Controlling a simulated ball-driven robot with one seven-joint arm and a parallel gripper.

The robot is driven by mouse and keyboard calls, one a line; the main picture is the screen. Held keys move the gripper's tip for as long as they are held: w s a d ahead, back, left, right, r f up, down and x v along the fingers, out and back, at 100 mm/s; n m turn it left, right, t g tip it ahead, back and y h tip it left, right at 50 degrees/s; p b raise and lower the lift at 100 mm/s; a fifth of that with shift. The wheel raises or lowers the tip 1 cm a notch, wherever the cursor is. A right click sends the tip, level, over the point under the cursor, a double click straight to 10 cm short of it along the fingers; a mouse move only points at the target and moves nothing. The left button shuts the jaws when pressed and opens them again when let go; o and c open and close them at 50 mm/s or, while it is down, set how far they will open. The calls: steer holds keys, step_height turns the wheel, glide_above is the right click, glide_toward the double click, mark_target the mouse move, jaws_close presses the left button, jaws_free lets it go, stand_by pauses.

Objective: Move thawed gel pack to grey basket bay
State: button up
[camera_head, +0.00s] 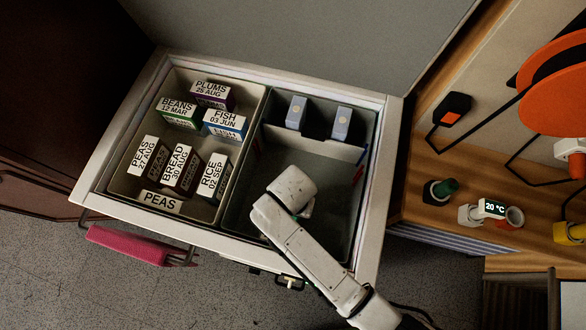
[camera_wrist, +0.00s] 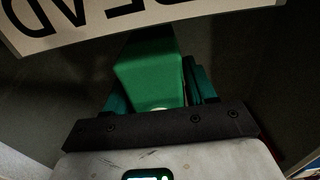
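An open white-rimmed chest (camera_head: 231,246) holds two compartments. The right, grey one (camera_head: 262,155) has a pale divider (camera_head: 312,141) and two blue-grey packs (camera_head: 296,112) (camera_head: 341,123) standing behind it. My arm reaches into the front part of this compartment, and in the head view it hides my gripper's fingers. In the wrist view a green block (camera_wrist: 150,72) sits between the teal fingers of my gripper (camera_wrist: 158,84), which appear shut on it. I cannot tell whether this block is the thawed gel pack. A white label with large upside-down letters (camera_wrist: 75,22) lies beyond it.
The left, beige basket (camera_head: 117,183) holds several labelled boxes, such as BREAD (camera_head: 180,168) and FISH (camera_head: 224,124). A pink cloth (camera_head: 130,244) hangs on the front handle. The wooden shelf at right carries a 20 °C display (camera_head: 493,208) and a green-topped knob (camera_head: 444,188).

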steer(key=o, duration=0.3)
step_height(320, 180, up, 12)
steer(key=shift+r, duration=0.15)
stand_by(0.4)
stand_by(0.6)
